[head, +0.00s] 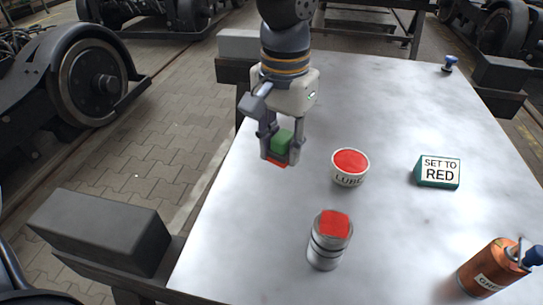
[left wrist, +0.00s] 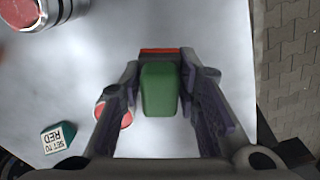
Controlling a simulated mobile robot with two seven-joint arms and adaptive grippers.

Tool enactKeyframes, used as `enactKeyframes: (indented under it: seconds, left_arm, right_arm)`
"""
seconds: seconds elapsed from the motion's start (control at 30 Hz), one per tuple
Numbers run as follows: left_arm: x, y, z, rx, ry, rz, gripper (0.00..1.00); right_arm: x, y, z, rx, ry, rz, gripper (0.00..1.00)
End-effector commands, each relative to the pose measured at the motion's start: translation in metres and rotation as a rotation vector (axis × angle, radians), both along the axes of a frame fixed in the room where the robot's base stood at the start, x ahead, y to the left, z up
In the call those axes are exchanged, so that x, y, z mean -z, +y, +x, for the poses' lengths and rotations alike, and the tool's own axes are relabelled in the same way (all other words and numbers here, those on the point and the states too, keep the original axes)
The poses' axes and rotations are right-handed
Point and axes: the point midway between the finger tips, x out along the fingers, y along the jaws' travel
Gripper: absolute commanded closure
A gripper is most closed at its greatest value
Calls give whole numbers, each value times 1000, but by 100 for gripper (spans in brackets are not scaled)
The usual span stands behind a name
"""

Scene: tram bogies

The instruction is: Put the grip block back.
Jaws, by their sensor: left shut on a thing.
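My left gripper (head: 280,148) is shut on the grip block (head: 283,141), a green block with a red part at its lower end. The gripper points down and holds the block above the left part of the table. In the left wrist view the green block (left wrist: 160,90) sits between the two fingers (left wrist: 160,92), with a red strip (left wrist: 160,51) at its far end. I cannot tell how high the block is above the table. My right gripper is not in view.
On the pale table (head: 395,115) stand a red-topped LUBE tub (head: 350,168), a silver cylinder with a red top patch (head: 328,247), a green block sign reading SET TO RED (head: 438,172) and an orange can (head: 490,270). A small blue item (head: 449,63) stands far right. The table's middle back is clear.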

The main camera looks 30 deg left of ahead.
Motion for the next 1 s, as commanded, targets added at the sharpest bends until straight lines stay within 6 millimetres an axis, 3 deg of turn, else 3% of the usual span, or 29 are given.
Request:
enactKeyframes:
  seconds: [0.1, 0.23, 0.47, 0.63, 1.0]
  left_arm:
    - [22, 21, 28, -4, 6, -2, 100]
    - [54, 35, 46, -1, 12, -1, 100]
    - [74, 45, 62, -1, 5, 0, 100]
    - [103, 47, 63, 1, 5, 2, 100]
    - [106, 46, 63, 1, -1, 2, 100]
  right_arm:
    - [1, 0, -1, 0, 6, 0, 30]
    - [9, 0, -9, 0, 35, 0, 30]
    - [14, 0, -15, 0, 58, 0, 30]
    - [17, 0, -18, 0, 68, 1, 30]
    - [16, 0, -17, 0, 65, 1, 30]
